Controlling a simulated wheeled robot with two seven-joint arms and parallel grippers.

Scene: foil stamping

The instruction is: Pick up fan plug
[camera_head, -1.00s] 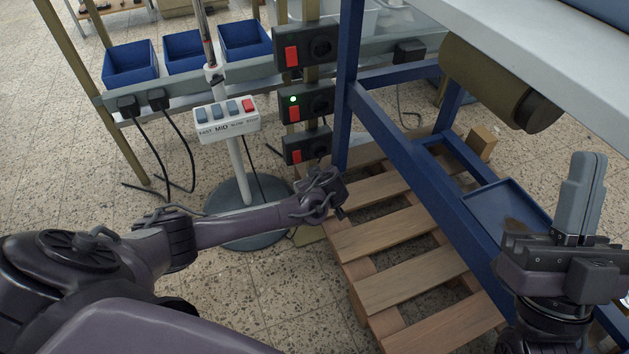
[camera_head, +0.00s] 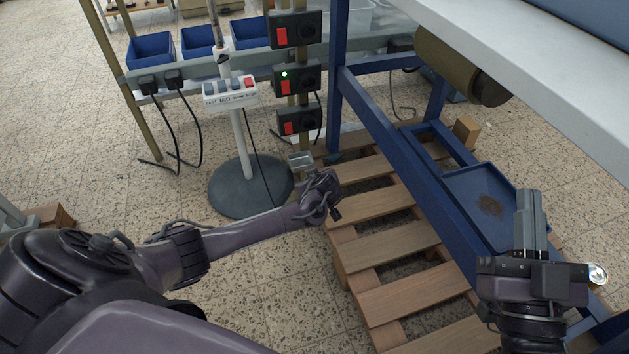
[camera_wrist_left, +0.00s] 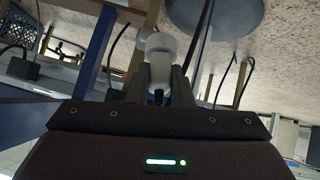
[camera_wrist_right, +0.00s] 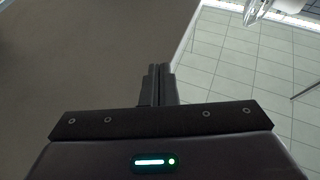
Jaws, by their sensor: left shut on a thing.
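The fan's white control panel (camera_head: 230,93) stands on a pole with a round grey base (camera_head: 250,187). My left gripper (camera_head: 301,161) is low, just right of this base and below the socket boxes. In the left wrist view its fingers (camera_wrist_left: 158,85) are shut on a pale, rounded plug (camera_wrist_left: 158,48), which I take for the fan plug. The plug's prongs and cable are hard to make out. My right gripper (camera_head: 531,225) is shut and empty at the right; its fingers touch in the right wrist view (camera_wrist_right: 158,82).
Three black socket boxes with red switches hang on a post; the middle one (camera_head: 297,79) has a green light. A wooden pallet (camera_head: 385,245) lies right of my left gripper. A blue frame leg (camera_head: 338,75) rises close behind it. Blue bins (camera_head: 152,47) sit at the back.

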